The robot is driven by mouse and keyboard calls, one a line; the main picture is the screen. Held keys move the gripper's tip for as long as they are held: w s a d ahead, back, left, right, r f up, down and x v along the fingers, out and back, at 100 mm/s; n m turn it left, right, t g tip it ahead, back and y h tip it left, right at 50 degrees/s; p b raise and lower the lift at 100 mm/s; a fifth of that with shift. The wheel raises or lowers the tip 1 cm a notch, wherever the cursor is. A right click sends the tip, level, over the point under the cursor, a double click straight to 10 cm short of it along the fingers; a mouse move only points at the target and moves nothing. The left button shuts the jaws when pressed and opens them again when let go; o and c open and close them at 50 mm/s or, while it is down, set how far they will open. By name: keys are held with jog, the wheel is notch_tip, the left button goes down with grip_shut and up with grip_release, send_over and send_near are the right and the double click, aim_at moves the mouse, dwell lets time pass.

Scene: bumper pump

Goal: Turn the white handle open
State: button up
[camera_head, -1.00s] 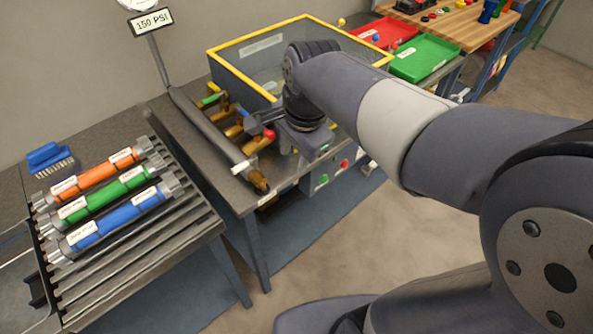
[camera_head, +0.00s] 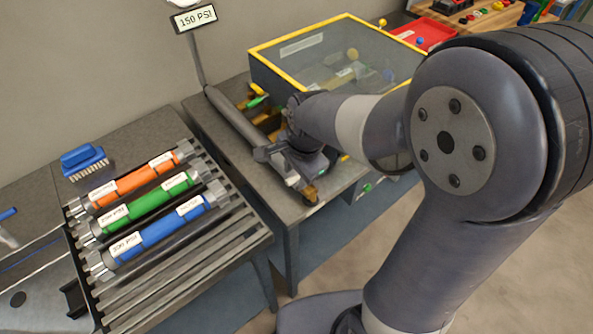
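A grey pipe (camera_head: 232,118) with brass fittings runs along the bench, its brass end (camera_head: 310,194) towards the front edge. A small pale piece near that end (camera_head: 293,181) looks like the white handle, mostly covered by my gripper. My gripper (camera_head: 277,165) is low over the front part of the pipe, its fingers pointing down and left. I cannot tell whether the fingers touch the handle or how far apart they are. A green handle (camera_head: 257,101) shows farther back on the pipework.
A 150 PSI sign (camera_head: 194,18) stands at the back. A yellow-rimmed clear box (camera_head: 262,62) sits behind my arm. On the left, a rack (camera_head: 190,262) holds orange, green and blue cylinders, with a blue brush (camera_head: 82,160) behind. A red tray (camera_head: 424,32) is far right.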

grip_shut()
dwell(0.3)
dwell(0.3)
